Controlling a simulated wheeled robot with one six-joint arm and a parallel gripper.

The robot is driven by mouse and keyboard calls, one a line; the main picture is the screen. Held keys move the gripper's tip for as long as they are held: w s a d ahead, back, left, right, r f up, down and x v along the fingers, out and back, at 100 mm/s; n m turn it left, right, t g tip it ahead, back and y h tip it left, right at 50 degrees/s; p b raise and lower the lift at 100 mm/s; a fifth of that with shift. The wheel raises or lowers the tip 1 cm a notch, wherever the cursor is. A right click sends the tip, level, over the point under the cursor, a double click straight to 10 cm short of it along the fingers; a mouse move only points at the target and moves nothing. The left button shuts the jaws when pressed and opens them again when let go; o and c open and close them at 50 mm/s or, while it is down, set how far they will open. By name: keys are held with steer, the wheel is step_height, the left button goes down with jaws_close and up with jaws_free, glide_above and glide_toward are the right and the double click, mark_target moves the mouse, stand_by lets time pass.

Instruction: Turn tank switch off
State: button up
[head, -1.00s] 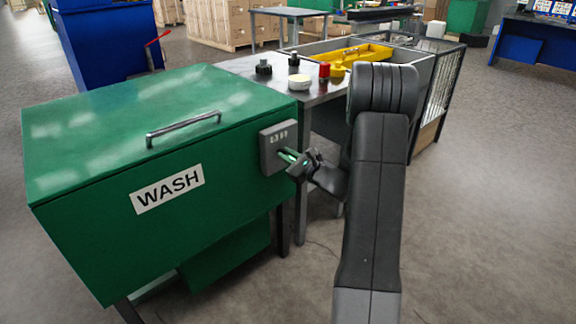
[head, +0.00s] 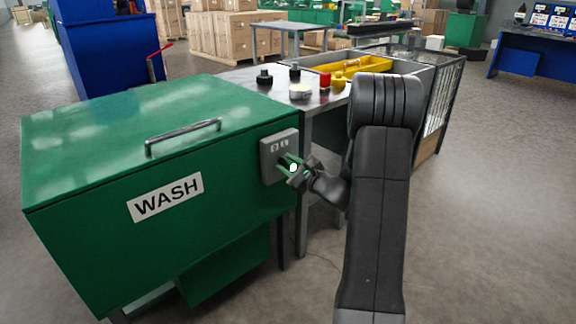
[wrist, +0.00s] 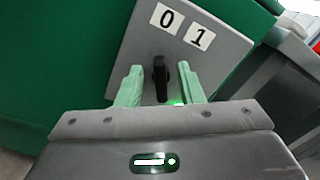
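The green tank marked WASH (head: 120,165) stands at left in the head view, its lid shut. A grey switch box (head: 279,150) is on its right end. In the wrist view the switch box (wrist: 215,62) carries labels 0 and 1 and a black knob (wrist: 160,80). The knob's upper end points roughly toward the 0 label, but I cannot tell its setting for certain. My gripper (wrist: 160,70) is open, with one green finger on each side of the knob and a visible gap on both sides. In the head view, my gripper (head: 288,164) is right at the box.
A metal table (head: 320,97) behind the tank holds black-topped items, a white round item (head: 300,91) and a red item (head: 325,80). A bin with a yellow tray (head: 362,66) stands beyond. The floor at right (head: 490,200) is clear.

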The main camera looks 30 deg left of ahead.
steer(key=p+v, duration=0.2)
steer(key=v, duration=1.2)
steer(key=shift+a, duration=0.15)
steer(key=b+x, duration=0.2)
steer(key=x, duration=1.1)
steer(key=shift+w+a, duration=0.2)
steer(key=shift+a, duration=0.15)
steer(key=shift+d, duration=0.1)
